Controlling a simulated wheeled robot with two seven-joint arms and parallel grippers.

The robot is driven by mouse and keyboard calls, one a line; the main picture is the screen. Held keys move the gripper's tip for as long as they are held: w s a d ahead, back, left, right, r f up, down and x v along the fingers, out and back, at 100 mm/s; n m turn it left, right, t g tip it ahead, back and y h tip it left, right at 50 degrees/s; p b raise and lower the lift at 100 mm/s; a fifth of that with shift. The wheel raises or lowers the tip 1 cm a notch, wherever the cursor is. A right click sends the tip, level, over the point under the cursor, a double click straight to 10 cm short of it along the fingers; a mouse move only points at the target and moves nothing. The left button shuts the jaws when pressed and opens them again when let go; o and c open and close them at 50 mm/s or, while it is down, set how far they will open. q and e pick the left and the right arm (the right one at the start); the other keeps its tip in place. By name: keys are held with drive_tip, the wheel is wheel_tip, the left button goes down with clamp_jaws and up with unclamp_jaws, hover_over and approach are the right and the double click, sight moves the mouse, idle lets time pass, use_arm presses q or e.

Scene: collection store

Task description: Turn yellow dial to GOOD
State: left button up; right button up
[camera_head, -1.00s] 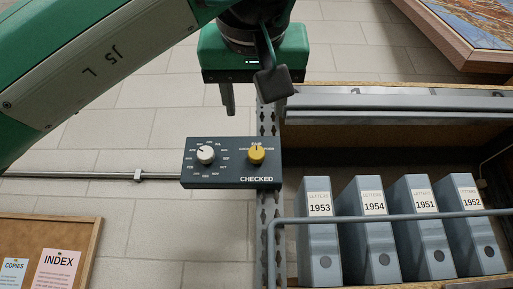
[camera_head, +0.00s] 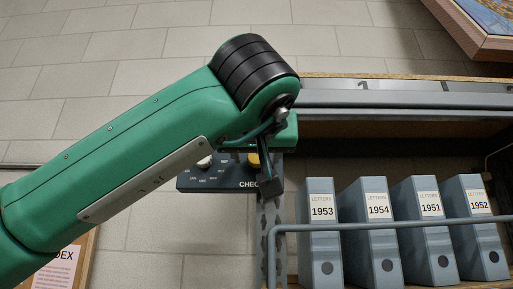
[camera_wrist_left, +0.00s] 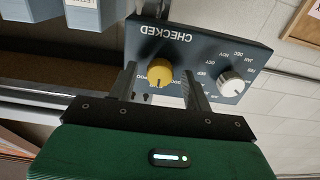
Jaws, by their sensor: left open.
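The yellow dial (camera_wrist_left: 160,72) sits on a dark CHECKED panel (camera_wrist_left: 178,38), which looks upside down in the left wrist view. My left gripper (camera_wrist_left: 160,82) is open, with one finger on each side of the yellow dial. I cannot tell whether the fingers touch it. The label letters beside the dial are partly hidden by a finger. In the head view my left arm covers most of the panel (camera_head: 215,184), and only a sliver of the yellow dial (camera_head: 252,160) shows. My right gripper is not in view.
A white dial (camera_wrist_left: 231,84) with month labels sits beside the yellow one on the same panel. Grey letter boxes (camera_head: 321,240) stand on a shelf at the right, behind a metal rail (camera_head: 400,222). A pinboard (camera_head: 62,265) is at lower left.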

use_arm(q)
drive_tip(key=shift+c, duration=0.4)
drive_tip(key=c, duration=0.9)
